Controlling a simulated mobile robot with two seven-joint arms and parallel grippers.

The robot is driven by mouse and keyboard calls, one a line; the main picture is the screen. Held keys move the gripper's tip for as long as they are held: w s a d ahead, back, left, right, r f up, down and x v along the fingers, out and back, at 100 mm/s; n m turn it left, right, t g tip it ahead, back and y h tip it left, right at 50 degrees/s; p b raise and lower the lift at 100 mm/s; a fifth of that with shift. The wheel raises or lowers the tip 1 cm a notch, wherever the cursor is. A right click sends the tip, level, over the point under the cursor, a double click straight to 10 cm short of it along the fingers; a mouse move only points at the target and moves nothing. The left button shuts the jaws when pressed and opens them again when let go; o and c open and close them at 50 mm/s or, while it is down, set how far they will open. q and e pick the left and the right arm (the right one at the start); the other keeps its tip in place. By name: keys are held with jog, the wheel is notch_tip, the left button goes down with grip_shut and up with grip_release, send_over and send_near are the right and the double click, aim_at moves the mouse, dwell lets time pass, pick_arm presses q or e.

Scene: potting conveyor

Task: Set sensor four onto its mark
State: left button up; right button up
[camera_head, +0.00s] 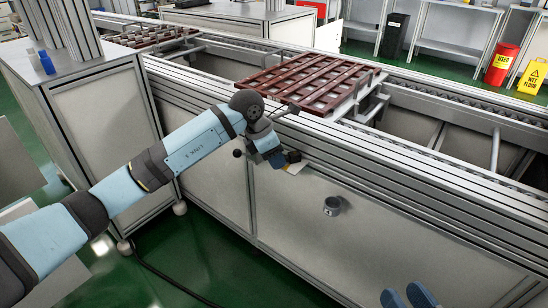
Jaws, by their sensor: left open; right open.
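My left gripper (281,158) is at the conveyor's front side, just below the top rail. It is open, seen from behind, and partly hides what is around its fingers. A small dark block (293,156) shows at its fingertips, with a pale flat piece (296,168) below; I cannot tell whether either is part of the gripper. A small grey cylinder (332,206) with a faint label shows against the front panel, right of and below the gripper. I cannot read a number on it or make out a mark. My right gripper (407,296) is open and empty at the bottom edge.
The conveyor (420,180) runs across the view. A brown slatted tray (305,80) lies on it behind my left gripper, and another (150,35) is at the far left. A cabinet (100,110) stands at left. A red bin (501,65) and yellow sign (533,77) are far off.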

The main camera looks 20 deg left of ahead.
pick_arm(q)
grip_shut()
pick_arm(e)
jog(key=shift+r, duration=0.1)
